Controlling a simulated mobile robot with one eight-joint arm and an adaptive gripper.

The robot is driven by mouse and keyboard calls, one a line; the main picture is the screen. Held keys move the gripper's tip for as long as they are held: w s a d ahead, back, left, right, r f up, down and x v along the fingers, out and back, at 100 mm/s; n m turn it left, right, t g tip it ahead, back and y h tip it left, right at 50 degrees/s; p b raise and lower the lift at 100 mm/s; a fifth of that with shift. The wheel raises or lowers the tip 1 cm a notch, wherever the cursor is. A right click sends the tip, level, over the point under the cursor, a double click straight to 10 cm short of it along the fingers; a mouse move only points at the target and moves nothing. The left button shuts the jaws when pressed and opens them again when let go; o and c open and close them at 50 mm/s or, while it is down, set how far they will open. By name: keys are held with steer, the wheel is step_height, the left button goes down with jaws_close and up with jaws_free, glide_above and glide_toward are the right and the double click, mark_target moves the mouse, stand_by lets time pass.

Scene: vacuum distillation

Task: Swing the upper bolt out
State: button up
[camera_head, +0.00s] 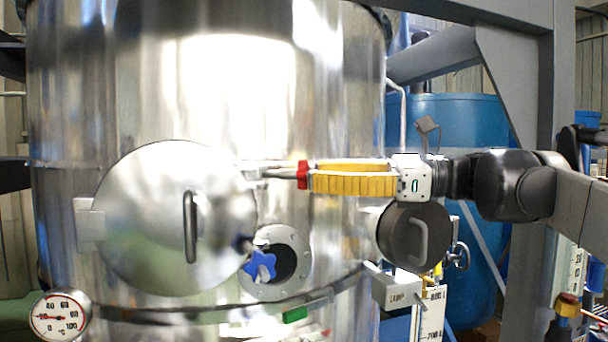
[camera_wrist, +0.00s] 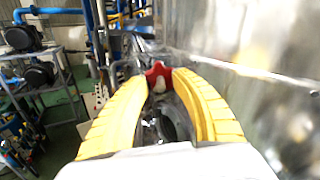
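The round steel hatch door (camera_head: 165,225) with a bar handle lies against the big tank. The upper bolt shows as a thin metal rod at the door's upper right, ending in a red knob (camera_head: 302,174). My gripper (camera_head: 308,176) reaches in from the right, its yellow fingers closed about the red knob. In the wrist view the red knob (camera_wrist: 158,72) sits between the two fingertips (camera_wrist: 162,78), which appear to touch its sides. The lower bolt's blue star knob (camera_head: 260,266) stands at the door's lower right. The upper bolt's hinge end is hard to make out.
A flanged port (camera_head: 292,262) sits behind the blue knob. A dark round cover (camera_head: 414,236) with a handle and a lamp box (camera_head: 397,291) lie just below my wrist. A grey steel post (camera_head: 532,120) rises at right. A dial gauge (camera_head: 60,315) is at lower left.

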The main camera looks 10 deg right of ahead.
jaws_close()
steer(key=shift+w, duration=0.1)
steer(key=shift+w+r+n+g, duration=0.1)
steer(key=shift+w+n+g, duration=0.05)
steer(key=shift+n+g, duration=0.2)
steer(key=shift+w+d+n+g, duration=0.15)
steer(key=shift+w+n+g, duration=0.2)
steer(key=shift+w+g, duration=0.25)
steer(key=shift+s, duration=0.2)
steer(key=shift+o, duration=1.1)
jaws_free()
steer(key=shift+w, duration=0.1)
